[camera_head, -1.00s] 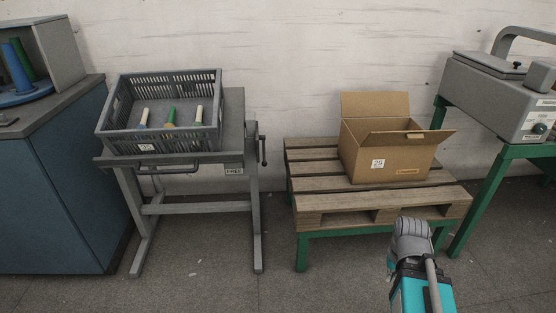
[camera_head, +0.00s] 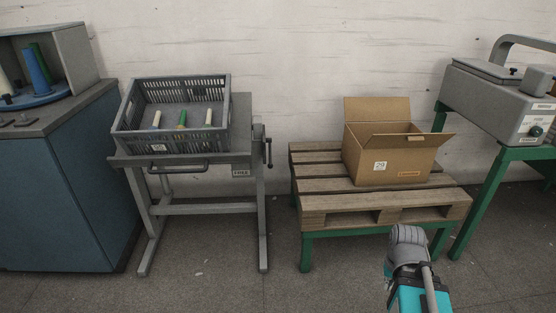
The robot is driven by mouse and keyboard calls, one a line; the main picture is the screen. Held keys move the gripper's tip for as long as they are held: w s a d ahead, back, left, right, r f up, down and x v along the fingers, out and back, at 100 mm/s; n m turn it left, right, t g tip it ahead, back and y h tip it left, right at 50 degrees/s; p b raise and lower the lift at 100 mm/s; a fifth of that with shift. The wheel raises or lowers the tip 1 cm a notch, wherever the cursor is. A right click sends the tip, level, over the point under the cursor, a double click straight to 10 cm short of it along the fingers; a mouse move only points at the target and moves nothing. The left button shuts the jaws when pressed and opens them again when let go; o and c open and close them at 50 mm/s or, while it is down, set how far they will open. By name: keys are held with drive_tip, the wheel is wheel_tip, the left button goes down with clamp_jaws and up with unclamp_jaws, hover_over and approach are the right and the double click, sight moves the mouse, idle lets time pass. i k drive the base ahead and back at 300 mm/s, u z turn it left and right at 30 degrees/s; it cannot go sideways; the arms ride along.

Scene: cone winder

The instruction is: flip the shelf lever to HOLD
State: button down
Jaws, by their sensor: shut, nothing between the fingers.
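The shelf lever (camera_head: 269,151) is a small dark handle on the right side of a grey tilted shelf stand (camera_head: 242,112). It hangs roughly downward from a pivot near the top of the right post. A small plate on the stand's front edge, left of the lever, reads FREE (camera_head: 242,173). Part of my arm (camera_head: 410,262), grey and teal, shows at the bottom right, in front of the pallet and well away from the lever. The fingers of my gripper do not show.
A grey crate (camera_head: 127,130) with several cones sits on the shelf. A blue cabinet (camera_head: 75,180) stands at left. An open carton (camera_head: 390,163) sits on a wooden pallet (camera_head: 325,202) on a green frame. A grey machine (camera_head: 490,98) is at right. The floor between stand and pallet is clear.

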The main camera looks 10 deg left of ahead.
sight(270, 154)
drive_tip(key=u, duration=0.1)
drive_tip(key=i, duration=1.9)
drive_tip(key=z, duration=0.05)
